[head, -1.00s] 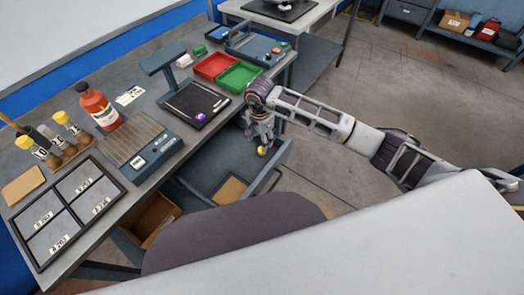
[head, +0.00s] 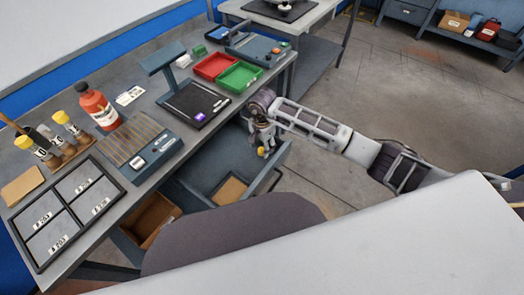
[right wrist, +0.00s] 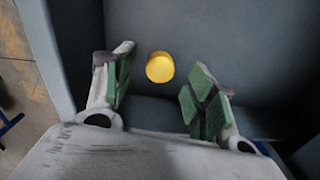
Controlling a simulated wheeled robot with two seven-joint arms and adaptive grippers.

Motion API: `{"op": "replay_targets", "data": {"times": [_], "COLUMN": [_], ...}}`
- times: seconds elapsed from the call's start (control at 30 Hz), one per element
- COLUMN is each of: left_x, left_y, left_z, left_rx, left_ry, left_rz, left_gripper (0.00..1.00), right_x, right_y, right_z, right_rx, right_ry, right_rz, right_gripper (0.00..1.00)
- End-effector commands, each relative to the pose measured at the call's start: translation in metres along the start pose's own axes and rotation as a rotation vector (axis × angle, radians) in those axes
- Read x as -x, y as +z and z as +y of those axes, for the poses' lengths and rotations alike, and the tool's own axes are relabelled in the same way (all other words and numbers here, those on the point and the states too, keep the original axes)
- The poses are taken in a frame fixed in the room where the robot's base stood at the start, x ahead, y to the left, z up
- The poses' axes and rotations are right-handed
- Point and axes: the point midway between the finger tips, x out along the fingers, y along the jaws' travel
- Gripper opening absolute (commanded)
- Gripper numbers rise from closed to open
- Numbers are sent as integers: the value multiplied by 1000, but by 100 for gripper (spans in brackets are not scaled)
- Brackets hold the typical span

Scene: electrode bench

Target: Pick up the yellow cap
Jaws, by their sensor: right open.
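The yellow cap (right wrist: 160,67) is small and round and lies in the open drawer (head: 215,165) under the bench. In the right wrist view it shows beyond and between the green-padded fingers of my right gripper (right wrist: 160,92), apart from both. My right gripper is open and empty. In the head view my right gripper (head: 263,142) points down over the drawer's right end, and the cap (head: 262,151) shows by its fingertips, partly hidden. My left gripper is not in view.
The bench (head: 140,185) holds two yellow-topped vials, a red bottle (head: 98,106), a slotted box (head: 143,145), red (head: 214,66) and green (head: 240,76) trays and a black pad (head: 194,103). The drawer walls stand close around the gripper. A brown pad (head: 230,190) lies in the drawer.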

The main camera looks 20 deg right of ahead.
Motion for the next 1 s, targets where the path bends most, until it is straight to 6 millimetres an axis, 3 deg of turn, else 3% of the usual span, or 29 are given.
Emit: {"op": "replay_targets", "data": {"times": [0.2, 0.7, 1.0], "left_x": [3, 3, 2], "left_y": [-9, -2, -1], "left_z": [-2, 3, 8], "left_rx": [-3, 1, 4], "left_ry": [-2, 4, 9], "left_rz": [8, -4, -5], "left_gripper": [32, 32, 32], "right_x": [-18, -19, -19], "right_y": [1, 1, 1], "right_z": [0, 0, 0], "right_rx": [1, 1, 1], "right_ry": [0, 0, 0], "right_rz": [-2, -1, 0], "right_gripper": [56, 56, 21]}}
